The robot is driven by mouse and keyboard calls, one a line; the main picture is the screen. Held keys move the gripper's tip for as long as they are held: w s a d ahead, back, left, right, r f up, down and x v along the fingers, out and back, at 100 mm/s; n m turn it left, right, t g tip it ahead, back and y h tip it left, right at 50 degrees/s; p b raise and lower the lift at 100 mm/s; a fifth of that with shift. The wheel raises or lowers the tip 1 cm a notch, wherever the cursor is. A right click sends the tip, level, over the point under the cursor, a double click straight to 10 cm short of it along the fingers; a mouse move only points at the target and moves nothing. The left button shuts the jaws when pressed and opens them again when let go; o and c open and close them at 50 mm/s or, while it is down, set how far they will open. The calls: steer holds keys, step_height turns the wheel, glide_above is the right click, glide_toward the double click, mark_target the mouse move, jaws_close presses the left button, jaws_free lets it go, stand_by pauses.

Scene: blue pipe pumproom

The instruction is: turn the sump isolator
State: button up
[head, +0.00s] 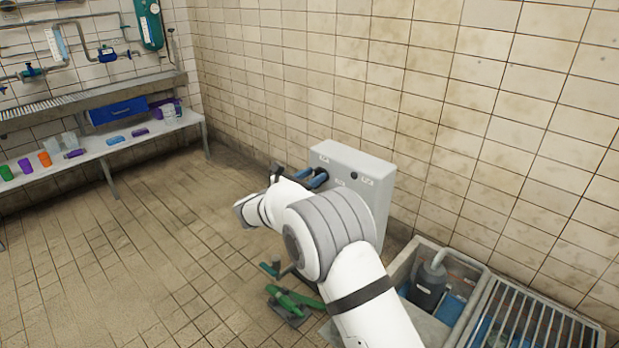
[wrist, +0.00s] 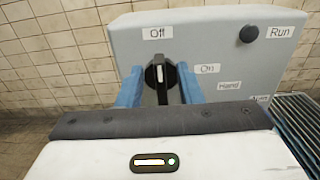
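The sump isolator is a round black knob (wrist: 151,76) on the front of a grey control box (wrist: 215,45). Its upright bar has a white mark and points up toward the "Off" label (wrist: 157,32). The "On" label (wrist: 207,69) is to its right. My gripper (wrist: 160,88) is open, with one blue finger on each side of the knob; I cannot tell whether either finger touches it. In the head view, the blue fingers (head: 314,180) are at the face of the grey box (head: 350,160), and my arm hides the knob there.
A black button (wrist: 249,34) labelled "Run" is at the upper right of the box. In the head view, a sump basin with a dark pump (head: 428,285) and a metal grate (head: 530,325) are at lower right. Green pipework (head: 290,300) lies below my arm. Open floor is at left.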

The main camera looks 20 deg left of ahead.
steer(key=shift+c, duration=0.4)
jaws_close()
steer(key=shift+f+m+b, duration=0.1)
steer(key=shift+m+b, duration=0.3)
steer(key=shift+b, duration=0.05)
steer(key=m+b, duration=0.5)
steer(key=b, duration=0.1)
steer(key=d+f+m+b, duration=0.1)
steer(key=m+b, duration=0.5)
steer(key=b, duration=0.1)
steer(key=m+b, duration=0.6)
steer(key=b, duration=0.1)
steer(key=shift+s+d+f, duration=0.15)
steer(key=shift+s+f, duration=0.15)
steer(key=shift+s, duration=0.05)
